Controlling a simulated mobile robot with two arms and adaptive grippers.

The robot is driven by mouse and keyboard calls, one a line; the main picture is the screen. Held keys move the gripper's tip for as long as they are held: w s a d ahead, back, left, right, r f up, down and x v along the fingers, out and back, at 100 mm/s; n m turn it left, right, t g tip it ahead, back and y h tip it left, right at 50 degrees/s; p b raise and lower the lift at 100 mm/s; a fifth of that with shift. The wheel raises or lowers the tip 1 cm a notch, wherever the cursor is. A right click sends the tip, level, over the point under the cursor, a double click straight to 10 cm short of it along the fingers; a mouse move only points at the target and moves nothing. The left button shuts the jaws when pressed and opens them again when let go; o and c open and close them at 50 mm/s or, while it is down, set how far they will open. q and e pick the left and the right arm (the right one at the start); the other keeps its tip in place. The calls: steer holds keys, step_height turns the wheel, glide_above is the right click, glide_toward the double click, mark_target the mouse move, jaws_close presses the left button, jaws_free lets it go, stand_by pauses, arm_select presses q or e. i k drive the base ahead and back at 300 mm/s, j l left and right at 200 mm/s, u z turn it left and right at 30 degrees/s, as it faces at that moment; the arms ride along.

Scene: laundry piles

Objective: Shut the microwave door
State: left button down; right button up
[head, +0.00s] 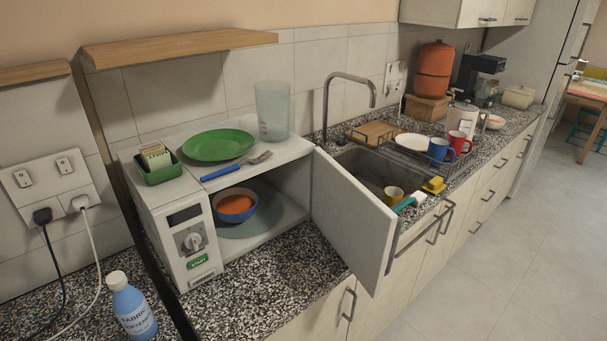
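The white microwave (171,224) stands on the speckled counter, left of centre in the head view. Its door (349,215) is hinged on the right side and stands wide open, swung out towards the front over the counter edge. A vertical handle (392,243) is on the door's free edge. Inside the cavity a blue bowl (235,221) with orange contents (236,205) sits on the turntable (264,222). The control panel with a dial (193,241) and a green button is at the front left. Neither of my grippers is in view.
A green plate (218,145), a fork with a blue handle (236,167), a green sponge box (157,164) and a clear container (272,110) stand on the microwave. A blue bottle (132,306) is front left. The sink (370,170) lies behind the door. Floor at right is clear.

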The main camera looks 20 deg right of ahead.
mark_target(359, 226)
steer(key=i+l+u, duration=0.15)
steer(key=l+u, duration=0.2)
steer(key=l, duration=0.95)
steer(key=l+u, duration=0.35)
steer(key=l, duration=1)
